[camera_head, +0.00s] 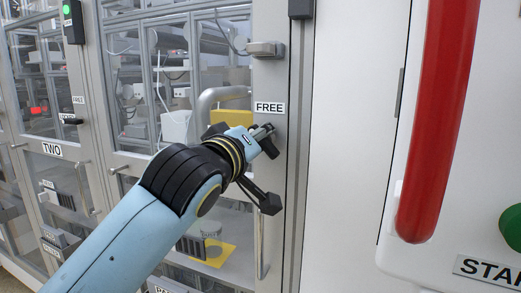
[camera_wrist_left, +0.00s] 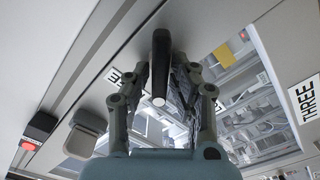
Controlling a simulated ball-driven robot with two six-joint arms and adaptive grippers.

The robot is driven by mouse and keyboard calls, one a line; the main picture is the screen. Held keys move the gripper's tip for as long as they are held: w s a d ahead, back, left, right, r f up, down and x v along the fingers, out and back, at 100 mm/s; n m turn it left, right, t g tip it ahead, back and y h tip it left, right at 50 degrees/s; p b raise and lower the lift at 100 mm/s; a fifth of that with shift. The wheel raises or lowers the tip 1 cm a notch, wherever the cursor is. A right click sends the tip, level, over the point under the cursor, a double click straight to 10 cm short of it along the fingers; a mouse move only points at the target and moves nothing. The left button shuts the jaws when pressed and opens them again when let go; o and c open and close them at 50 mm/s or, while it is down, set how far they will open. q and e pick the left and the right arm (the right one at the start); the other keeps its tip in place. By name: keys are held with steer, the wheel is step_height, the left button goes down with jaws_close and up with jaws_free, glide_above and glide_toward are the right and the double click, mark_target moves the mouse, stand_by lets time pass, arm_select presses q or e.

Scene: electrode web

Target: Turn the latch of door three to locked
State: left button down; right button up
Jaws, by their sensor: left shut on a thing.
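Door three's latch (camera_wrist_left: 161,62) is a dark bar with a pale round end, and in the left wrist view it stands between my left gripper's fingers. My left gripper (camera_wrist_left: 161,90) is shut on it. In the head view my left gripper (camera_head: 267,138) is at the door's right frame post, just below the FREE label (camera_head: 270,107), and largely hides the latch. A THREE label (camera_wrist_left: 305,98) shows at the right of the left wrist view. My right gripper is out of view.
A grey bracket (camera_head: 266,49) sits above the label on the frame. Door two, with its TWO label (camera_head: 52,149), is at the left. A white panel with a red handle (camera_head: 437,120) and a green button (camera_head: 512,226) stands close on the right.

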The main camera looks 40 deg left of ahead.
arm_select(q)
steer(key=n, duration=0.1)
steer(key=n+b, duration=0.1)
steer(key=n, duration=0.1)
steer(key=n+b, duration=0.1)
steer(key=shift+a+f+n, duration=0.1)
steer(key=shift+f+n, duration=0.2)
steer(key=shift+f+n+b, duration=0.1)
steer(key=shift+n+b, duration=1.05)
steer(key=shift+n, duration=1.15)
steer(key=c, duration=1.3)
jaws_free()
